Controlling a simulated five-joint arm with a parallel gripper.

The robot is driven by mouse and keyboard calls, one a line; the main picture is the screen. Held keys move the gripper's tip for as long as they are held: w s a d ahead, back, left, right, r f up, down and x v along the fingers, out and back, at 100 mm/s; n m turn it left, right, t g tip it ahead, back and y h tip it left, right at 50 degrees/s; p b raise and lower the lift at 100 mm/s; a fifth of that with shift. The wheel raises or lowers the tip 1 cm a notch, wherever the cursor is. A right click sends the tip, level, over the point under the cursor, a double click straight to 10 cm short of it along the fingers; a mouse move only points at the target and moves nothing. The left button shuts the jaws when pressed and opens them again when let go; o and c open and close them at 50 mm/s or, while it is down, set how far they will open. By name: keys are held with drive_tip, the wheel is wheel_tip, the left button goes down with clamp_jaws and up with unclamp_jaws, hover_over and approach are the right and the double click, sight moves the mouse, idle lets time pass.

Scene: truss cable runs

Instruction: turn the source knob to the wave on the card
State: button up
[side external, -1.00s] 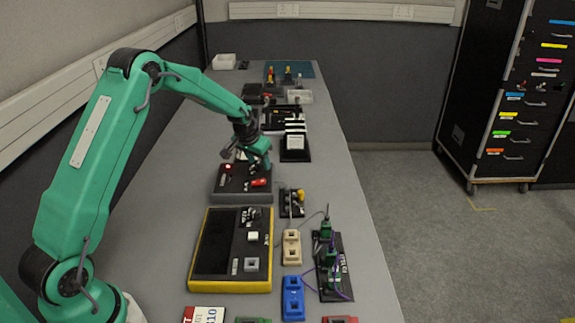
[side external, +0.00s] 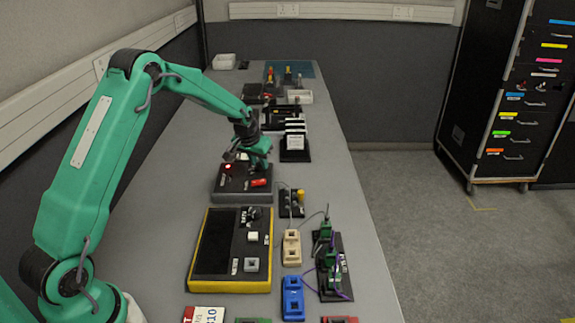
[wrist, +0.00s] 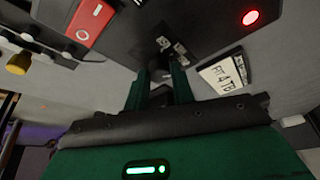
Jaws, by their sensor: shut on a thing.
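The source box (side external: 232,196), a dark panel on a grey body, sits mid-bench with a lit red lamp (side external: 228,167) and a red switch (side external: 260,182). My gripper (side external: 247,165) is down over the top of the box. In the wrist view, my gripper (wrist: 160,88) is shut on the source knob, which is mostly hidden between the fingers. Small white markings (wrist: 177,52) lie on the panel by the fingertips. The red switch (wrist: 91,20) and lamp (wrist: 250,17) flank it. A white card (side external: 293,141) stands on a black holder behind the box; its print is too small to read.
A yellow-edged console (side external: 231,286) lies in front of the box. A small black block with a yellow knob (side external: 300,196) stands close to its right. Beige (side external: 291,247) and blue (side external: 293,298) connector blocks and a wired panel (side external: 335,285) are near the right edge.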

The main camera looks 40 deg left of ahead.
drive_tip(key=shift+n, duration=0.9)
drive_tip(key=shift+d, duration=0.1)
drive_tip(key=o, duration=1)
drive_tip(key=shift+r, duration=0.1)
drive_tip(key=shift+v, duration=3.75)
